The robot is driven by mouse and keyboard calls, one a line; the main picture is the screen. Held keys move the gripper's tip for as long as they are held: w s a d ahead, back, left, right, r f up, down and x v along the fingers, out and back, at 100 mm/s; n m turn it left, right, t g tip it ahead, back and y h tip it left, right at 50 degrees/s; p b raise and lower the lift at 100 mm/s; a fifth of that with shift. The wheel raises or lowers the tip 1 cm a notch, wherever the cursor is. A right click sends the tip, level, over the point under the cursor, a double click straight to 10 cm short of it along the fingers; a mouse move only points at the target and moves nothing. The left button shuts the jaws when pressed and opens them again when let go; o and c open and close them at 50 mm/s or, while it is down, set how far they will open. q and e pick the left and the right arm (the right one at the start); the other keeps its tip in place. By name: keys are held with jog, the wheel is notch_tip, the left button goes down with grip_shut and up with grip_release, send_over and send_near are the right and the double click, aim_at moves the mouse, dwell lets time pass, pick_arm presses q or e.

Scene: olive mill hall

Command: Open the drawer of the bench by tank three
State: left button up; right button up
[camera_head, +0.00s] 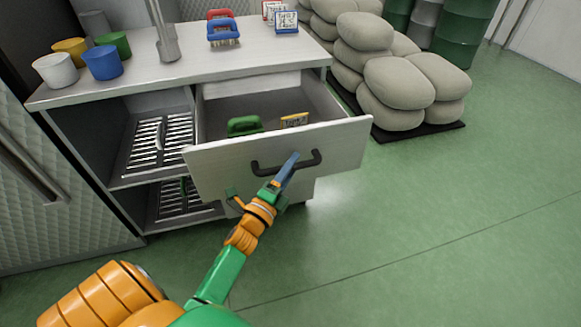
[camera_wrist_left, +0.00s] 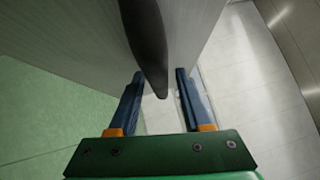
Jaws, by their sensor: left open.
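The bench (camera_head: 60,96) has a grey top, and its drawer (camera_head: 210,170) is pulled well out. The drawer front carries a dark bar handle (camera_head: 314,160). Inside the drawer lie a green object (camera_head: 244,125) and a small yellow-framed card (camera_head: 294,119). My left gripper (camera_head: 288,168) is at the handle in the head view. In the left wrist view its blue fingers (camera_wrist_left: 156,85) stand apart, with the dark handle (camera_wrist_left: 148,45) in front of and between their tips. I cannot tell whether a finger touches it. My right gripper is not in view.
Several cups, including a blue one (camera_head: 103,62), and red and blue objects (camera_head: 223,30) stand on the bench top. Open shelves with slotted racks (camera_head: 158,142) are left of the drawer. Stacked sacks (camera_head: 410,85) lie on a dark pallet to the right. Green floor (camera_head: 450,220) is clear at front right.

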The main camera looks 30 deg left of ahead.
pick_arm(q)
jog(key=s+f, duration=0.1)
jog(key=s, duration=0.6)
jog(key=shift+d, duration=0.2)
